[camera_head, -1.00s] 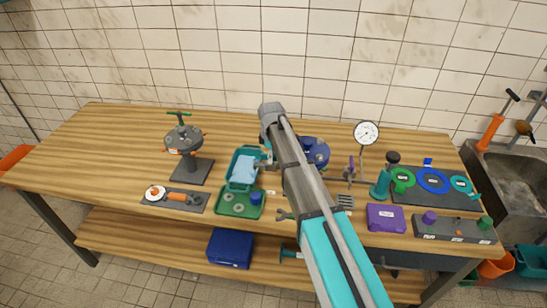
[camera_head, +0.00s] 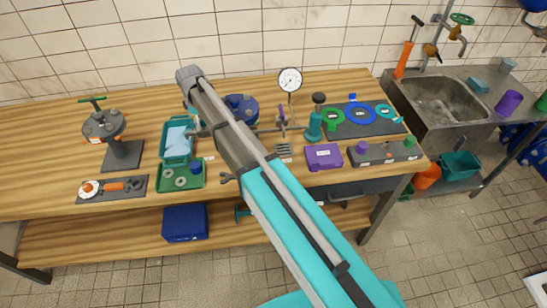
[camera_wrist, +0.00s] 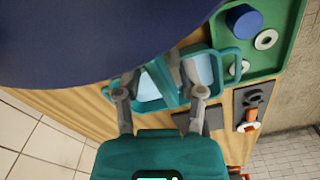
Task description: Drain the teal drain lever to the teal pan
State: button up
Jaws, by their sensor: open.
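In the head view a teal pan-like tub (camera_head: 461,165) stands on the floor at the right, beside the sink. A small teal fitting (camera_head: 241,212) shows below the bench's front edge, partly behind my arm; I cannot tell whether it is the drain lever. My gripper (camera_wrist: 158,82) is in the wrist view, its two fingers apart with nothing held between them. It is above the bench, with the teal toolbox (camera_wrist: 150,92) beyond its fingers. In the head view my arm hides my gripper.
An orange tub (camera_head: 426,176) stands beside the teal one. The bench (camera_head: 50,150) holds a toolbox (camera_head: 180,177), purple case (camera_head: 323,157), gauge (camera_head: 290,80) and teal-based tool (camera_head: 314,127). A dark blue round body (camera_wrist: 90,35) is close to the wrist camera. Floor in front is clear.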

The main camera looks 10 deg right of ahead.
jog(key=m, duration=1.3)
jog(key=shift+m, duration=0.4)
notch_tip(320, 180, up, 14)
jog(key=p, duration=1.4)
jog(key=s+d+f+b, duration=0.2)
jog(key=s+d, duration=0.2)
jog(key=d, duration=0.1)
jog(key=s+d+f+b, duration=0.2)
jog(key=s+d, duration=0.2)
jog(key=d, duration=0.1)
jog(key=s+d+f+b, duration=0.1)
jog(key=s+d+b, duration=0.1)
jog(key=s+d, duration=0.2)
jog(key=shift+d+f, duration=0.2)
jog(key=shift+d, duration=0.3)
jog(key=shift+d+f, duration=0.2)
jog(key=shift+d, duration=0.3)
jog(key=s+d+f+b, duration=0.6)
jog(key=s+f+b, duration=0.2)
jog(key=f+b, duration=0.3)
jog(key=shift+s+d, duration=0.1)
jog(key=shift+d, duration=0.05)
